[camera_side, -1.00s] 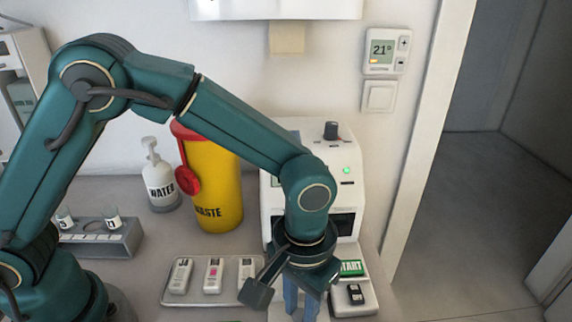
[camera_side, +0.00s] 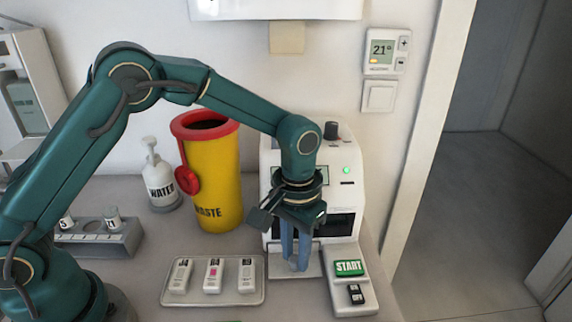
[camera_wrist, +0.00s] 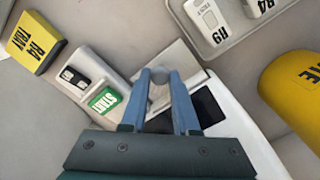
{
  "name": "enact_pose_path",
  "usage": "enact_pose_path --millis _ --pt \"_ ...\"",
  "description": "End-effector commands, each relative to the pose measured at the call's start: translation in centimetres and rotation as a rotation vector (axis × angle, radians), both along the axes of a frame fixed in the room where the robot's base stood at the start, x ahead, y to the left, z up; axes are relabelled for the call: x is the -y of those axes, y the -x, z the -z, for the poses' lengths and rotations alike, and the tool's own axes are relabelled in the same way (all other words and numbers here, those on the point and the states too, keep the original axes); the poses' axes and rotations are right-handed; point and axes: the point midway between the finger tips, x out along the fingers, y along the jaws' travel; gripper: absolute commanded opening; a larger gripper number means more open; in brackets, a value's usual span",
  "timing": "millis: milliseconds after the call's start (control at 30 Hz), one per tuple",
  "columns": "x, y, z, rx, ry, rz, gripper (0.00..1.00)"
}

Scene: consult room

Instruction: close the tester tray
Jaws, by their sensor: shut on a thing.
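The white tester (camera_side: 340,172) stands against the wall with a green light lit. Its tray (camera_side: 317,268), a thin pale plate, sticks out a little below the dark opening at the front. My gripper (camera_side: 297,266) points down in front of the tester, at the tray. The fingers partly hide the knob, and the tray's inner part is hidden by the tester.
The green START button (camera_side: 348,268) and on/off switch (camera_side: 355,294) sit just right of the tray. A holder with several test cassettes (camera_side: 252,297) lies to the left. The yellow waste bin (camera_side: 215,180) and water bottle (camera_side: 160,182) stand behind it. A yellow box (camera_wrist: 35,42) shows in the wrist view.

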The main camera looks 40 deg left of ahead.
Motion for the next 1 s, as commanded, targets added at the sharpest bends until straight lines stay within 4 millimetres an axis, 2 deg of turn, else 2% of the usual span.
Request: enact_pose_path --millis 300,333,400,767,1000 --pt "-0.5 -0.5 -0.1 0.009 -0.004 0.001 0.00" --pt "-0.5 -0.5 -0.1 0.010 -0.004 0.001 0.32" --pt "-0.5 -0.5 -0.1 0.009 -0.004 0.000 0.59" --pt "-0.3 -0.4 -0.3 0.006 -0.001 0.001 0.59" --pt "-0.3 -0.5 -3.4 0.010 -0.001 0.001 0.59"
